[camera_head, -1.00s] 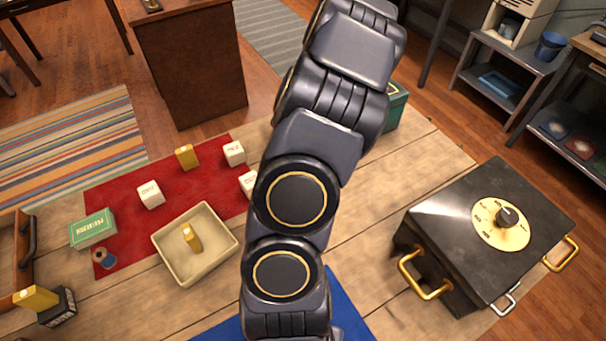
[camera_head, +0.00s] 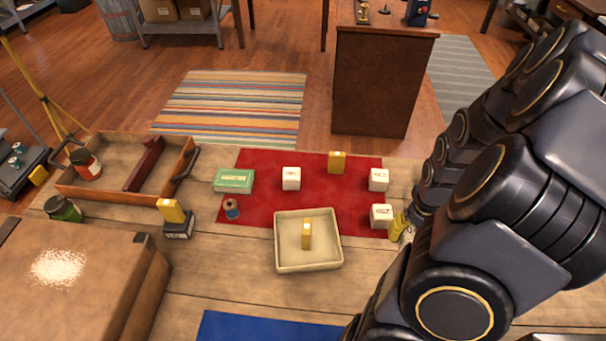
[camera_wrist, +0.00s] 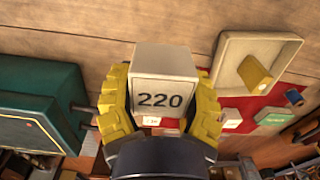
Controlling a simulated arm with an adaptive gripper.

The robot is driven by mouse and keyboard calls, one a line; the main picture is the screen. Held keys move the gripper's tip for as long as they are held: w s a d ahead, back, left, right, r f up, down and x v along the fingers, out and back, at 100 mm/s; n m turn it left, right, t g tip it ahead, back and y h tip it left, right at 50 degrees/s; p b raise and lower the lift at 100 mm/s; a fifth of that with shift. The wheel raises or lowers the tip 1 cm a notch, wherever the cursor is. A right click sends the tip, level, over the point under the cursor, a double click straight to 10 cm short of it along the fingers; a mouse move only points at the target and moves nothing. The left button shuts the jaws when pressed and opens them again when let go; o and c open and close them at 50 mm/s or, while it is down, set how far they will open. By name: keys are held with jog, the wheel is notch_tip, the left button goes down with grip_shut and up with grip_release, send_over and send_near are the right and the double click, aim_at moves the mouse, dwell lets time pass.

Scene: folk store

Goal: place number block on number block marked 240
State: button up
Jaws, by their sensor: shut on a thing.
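A white number block marked 220 (camera_wrist: 160,85) sits between the yellow fingers of my gripper (camera_wrist: 160,107) in the wrist view. My gripper is shut on it. In the head view my gripper (camera_head: 402,227) is at the red mat's right edge, where the held block (camera_head: 381,216) shows beside its fingers. I cannot tell whether it is lifted. Two other white blocks stand on the mat, one at the back right (camera_head: 378,180) and one at the middle left (camera_head: 291,178). Their numbers are too small to read, so I cannot tell which is 240.
A cream tray (camera_head: 279,257) with a yellow piece (camera_head: 307,234) lies in front of the red mat (camera_head: 262,207). Another yellow piece (camera_head: 337,162) stands at the mat's back. A green carton (camera_head: 234,181) and spool (camera_head: 231,208) are at left. A green chest (camera_wrist: 40,108) shows in the wrist view.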

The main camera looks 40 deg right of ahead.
jog(key=w+a+r+n, duration=0.2)
jog(key=w+a, duration=0.2)
jog(key=w, duration=0.8)
jog(key=w+a+r+n, duration=0.2)
jog(key=w+a, duration=0.3)
jog(key=w, duration=0.6)
send_over(291, 172)
jog(key=s, duration=0.1)
jog(key=f, duration=0.8)
jog(key=shift+a+f, duration=0.25)
jog(key=shift+f, duration=0.1)
jog(key=shift+w+d+f, duration=0.3)
jog(key=shift+w+f, duration=0.25)
jog(key=shift+f, duration=1.65)
jog(key=o, duration=1.1)
jog(key=shift+f, duration=0.1)
